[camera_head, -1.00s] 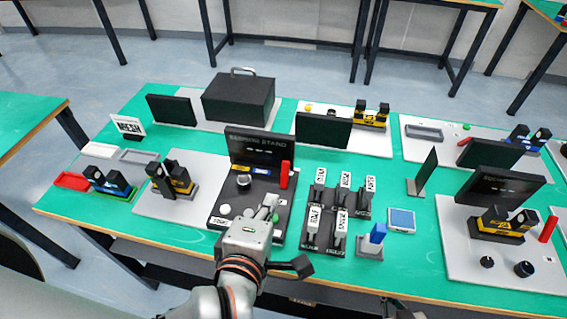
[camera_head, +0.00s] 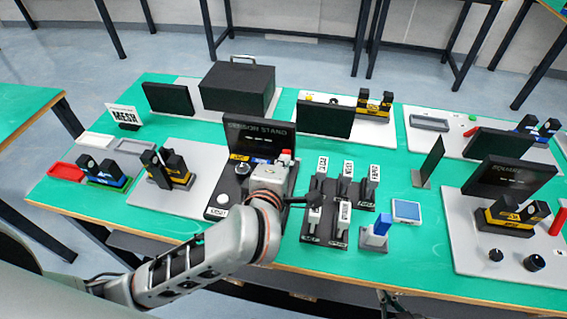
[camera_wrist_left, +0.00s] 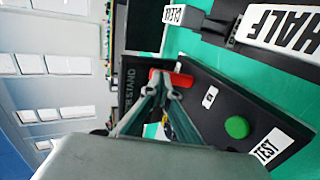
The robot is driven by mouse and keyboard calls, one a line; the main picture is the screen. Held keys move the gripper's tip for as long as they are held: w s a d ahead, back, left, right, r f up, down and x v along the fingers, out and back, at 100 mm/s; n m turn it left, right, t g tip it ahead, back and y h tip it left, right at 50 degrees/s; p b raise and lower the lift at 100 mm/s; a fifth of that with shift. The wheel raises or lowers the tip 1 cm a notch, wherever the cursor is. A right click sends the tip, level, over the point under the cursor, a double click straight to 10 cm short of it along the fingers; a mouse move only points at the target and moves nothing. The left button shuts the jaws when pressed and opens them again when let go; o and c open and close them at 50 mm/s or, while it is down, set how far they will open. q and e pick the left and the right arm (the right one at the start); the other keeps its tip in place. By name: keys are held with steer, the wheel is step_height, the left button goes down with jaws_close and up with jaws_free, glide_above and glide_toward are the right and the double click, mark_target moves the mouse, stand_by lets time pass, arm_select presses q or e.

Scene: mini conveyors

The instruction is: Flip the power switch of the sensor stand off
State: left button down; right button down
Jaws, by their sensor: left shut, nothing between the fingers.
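The sensor stand has a dark screen labelled SENSOR STAND (camera_head: 259,138) above a dark base panel (camera_head: 226,190). A red upright lever, which looks like the power switch (camera_head: 287,152), is beside the screen's lower right. In the left wrist view the red lever (camera_wrist_left: 178,79) lies just past my fingertips. My left gripper (camera_head: 282,159) is shut and empty, close against the lever; I cannot tell whether they touch. Its fingers also show in the left wrist view (camera_wrist_left: 166,92). My gripper and wrist hide the panel's right part in the head view. My right gripper is not in view.
Several labelled levers (camera_head: 343,187) stand right of the stand. A green button (camera_wrist_left: 237,127) and TEST label are on the panel in the left wrist view. A blue block (camera_head: 382,224) stands at right.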

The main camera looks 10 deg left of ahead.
arm_select(q)
steer(key=shift+w, duration=0.1)
steer(key=shift+w+p, duration=0.5)
steer(key=shift+w, duration=0.15)
steer(key=shift+s+f, duration=0.15)
steer(key=shift+s, duration=0.1)
